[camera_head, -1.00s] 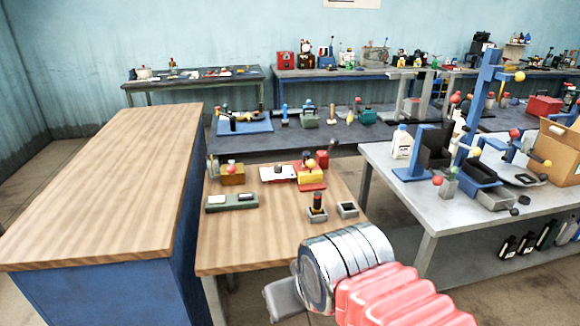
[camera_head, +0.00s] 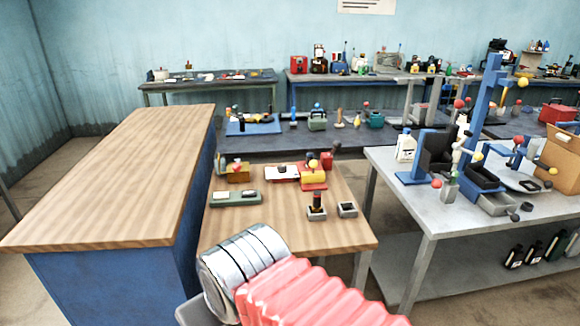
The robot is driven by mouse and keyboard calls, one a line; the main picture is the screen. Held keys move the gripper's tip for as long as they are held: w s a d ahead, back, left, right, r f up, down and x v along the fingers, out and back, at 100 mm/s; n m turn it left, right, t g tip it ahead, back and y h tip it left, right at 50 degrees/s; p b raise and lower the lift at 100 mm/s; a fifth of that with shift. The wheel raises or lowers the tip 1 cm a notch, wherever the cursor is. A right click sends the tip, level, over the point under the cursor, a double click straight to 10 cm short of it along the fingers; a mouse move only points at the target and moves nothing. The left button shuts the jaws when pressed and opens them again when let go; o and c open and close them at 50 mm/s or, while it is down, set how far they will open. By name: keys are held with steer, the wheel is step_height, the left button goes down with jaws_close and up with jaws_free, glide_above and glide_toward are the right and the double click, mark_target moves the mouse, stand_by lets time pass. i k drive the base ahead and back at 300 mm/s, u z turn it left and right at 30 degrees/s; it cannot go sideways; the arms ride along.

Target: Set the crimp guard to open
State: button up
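I cannot tell for sure which part is the crimp guard. On the small wooden table stands a yellow device on a red base (camera_head: 313,183), with knobs on top; it is too small to tell if any guard on it is open or shut. My gripper (camera_head: 194,313) is a grey piece at the bottom of the picture, beyond my silver and red arm. It is in front of the small table, well apart from the devices. Its fingers are cut off by the bottom edge.
A dark bottle (camera_head: 317,202) stands in a grey holder beside an empty grey holder (camera_head: 348,210). A grey-green block (camera_head: 236,198) lies at left. A bare wooden counter (camera_head: 110,185) stands left; a grey metal table (camera_head: 400,187) with a blue press (camera_head: 480,105) stands right.

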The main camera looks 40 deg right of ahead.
mark_target(313, 176)
steer(key=u, duration=0.85)
steer(key=k, duration=1)
steer(key=z, duration=1)
steer(key=i, duration=1.4)
steer(key=z, duration=0.05)
